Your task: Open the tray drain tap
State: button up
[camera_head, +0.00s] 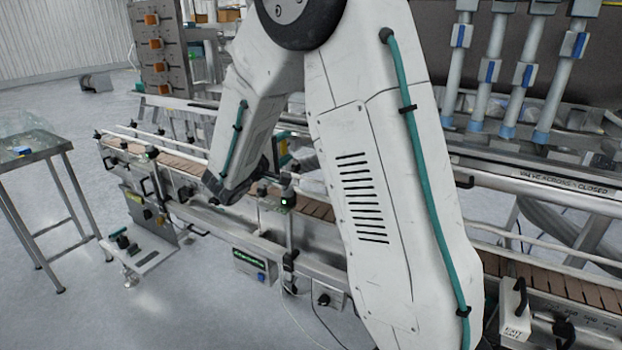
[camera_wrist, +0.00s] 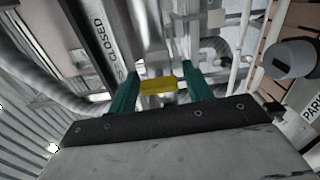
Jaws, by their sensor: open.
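A yellow piece (camera_wrist: 158,87), which looks like the tap's handle, shows between the teal fingers of my gripper (camera_wrist: 160,76) in the wrist view. The fingers are open, one on each side of it; I cannot tell whether they touch it. In the head view my arm hides most of the gripper and the tap area; a small yellow patch (camera_head: 283,158) shows beside the arm. A label (camera_head: 563,182) reading "VALVE ACROSS = CLOSED" runs along the rail at the right. Its word "CLOSED" (camera_wrist: 106,45) also shows in the wrist view.
A conveyor (camera_head: 320,208) with side rails and small fittings crosses in front of the filler. Vertical filler cylinders (camera_head: 500,70) stand at the upper right. A grey knob (camera_wrist: 291,60) is at the right of the wrist view. A steel table (camera_head: 40,148) stands at the left, with open floor beside it.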

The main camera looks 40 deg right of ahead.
jog(key=n, duration=0.4)
jog(key=shift+w+r+n, duration=0.15)
jog(key=shift+r+n, duration=0.05)
jog(key=shift+n, duration=0.2)
jog(key=n, duration=0.3)
jog(key=shift+n, duration=0.4)
jog(key=n, duration=0.3)
jog(key=shift+f+n, duration=0.1)
jog(key=shift+n, duration=0.3)
jog(key=n, duration=0.5)
jog(key=s+v, duration=0.1)
jog(key=v, duration=0.7)
jog(key=s+d+r+m+g+y, duration=0.1)
jog(key=s+d+m+g+y, duration=0.15)
jog(key=s+m, duration=0.3)
jog(key=s+d+r+m+g+y, duration=0.1)
jog(key=s+m+g, duration=0.3)
jog(key=s, duration=0.3)
jog(key=s+a+m+y, duration=0.3)
jog(key=s+m+y, duration=0.1)
jog(key=s, duration=0.3)
jog(key=s+a+f+m+y, duration=0.1)
jog(key=s+a+m+y, duration=0.2)
jog(key=s, duration=0.3)
jog(key=shift+s+a+f+m+g+y, duration=0.25)
jog(key=shift+s+m+g+y, duration=0.1)
jog(key=shift+s+m+y, duration=0.15)
